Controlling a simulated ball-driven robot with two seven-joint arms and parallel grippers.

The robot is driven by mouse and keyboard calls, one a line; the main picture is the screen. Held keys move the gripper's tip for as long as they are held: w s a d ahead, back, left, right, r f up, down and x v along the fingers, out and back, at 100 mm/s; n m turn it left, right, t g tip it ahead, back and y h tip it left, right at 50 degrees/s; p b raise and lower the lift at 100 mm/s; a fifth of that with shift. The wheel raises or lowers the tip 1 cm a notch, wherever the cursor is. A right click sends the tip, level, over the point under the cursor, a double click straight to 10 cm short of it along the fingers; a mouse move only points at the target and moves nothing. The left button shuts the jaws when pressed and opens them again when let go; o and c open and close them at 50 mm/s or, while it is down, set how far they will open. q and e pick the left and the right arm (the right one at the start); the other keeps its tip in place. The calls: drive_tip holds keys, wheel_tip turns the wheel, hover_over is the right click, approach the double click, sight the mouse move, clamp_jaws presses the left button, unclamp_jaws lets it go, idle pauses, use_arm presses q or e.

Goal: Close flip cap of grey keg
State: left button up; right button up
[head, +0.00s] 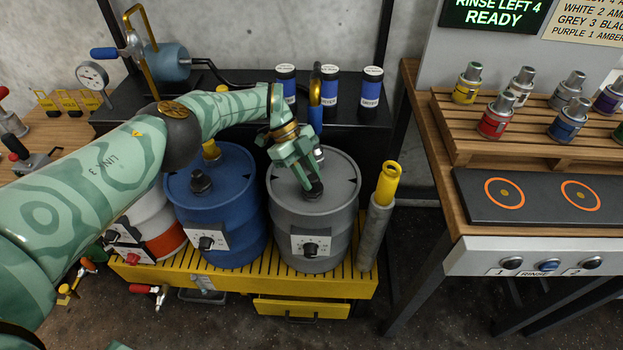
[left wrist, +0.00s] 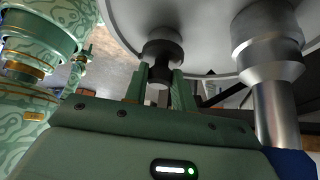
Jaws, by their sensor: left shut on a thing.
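The grey keg (head: 345,228) stands on the yellow slatted platform, with a white dial plate (head: 311,247) on its front. Its grey lid (left wrist: 205,35) also shows in the left wrist view. A black cap (head: 313,190) sits at the front part of the lid. My left gripper (head: 306,182) reaches down over the lid and is shut on this cap. In the left wrist view the black cap (left wrist: 161,68) is between the two green fingers (left wrist: 157,90). The fingers hide part of the cap, and its hinge cannot be made out. My right gripper is not in view.
A blue keg (head: 235,205) stands close on the left, with a white and orange one (head: 165,243) beyond. A metal fitting (left wrist: 270,75) rises beside the gripper. A yellow-topped grey post (head: 378,225) stands right of the grey keg. The workbench (head: 435,165) is farther right.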

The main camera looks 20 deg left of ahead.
use_arm(q)
drive_tip(key=shift+w+a, duration=0.15)
drive_tip(key=shift+a, duration=0.2)
drive_tip(key=o, duration=1)
drive_tip(key=shift+d, duration=0.1)
drive_tip(key=b+v, duration=0.3)
drive_tip(key=v, duration=1.3)
drive_tip(key=shift+r, duration=0.15)
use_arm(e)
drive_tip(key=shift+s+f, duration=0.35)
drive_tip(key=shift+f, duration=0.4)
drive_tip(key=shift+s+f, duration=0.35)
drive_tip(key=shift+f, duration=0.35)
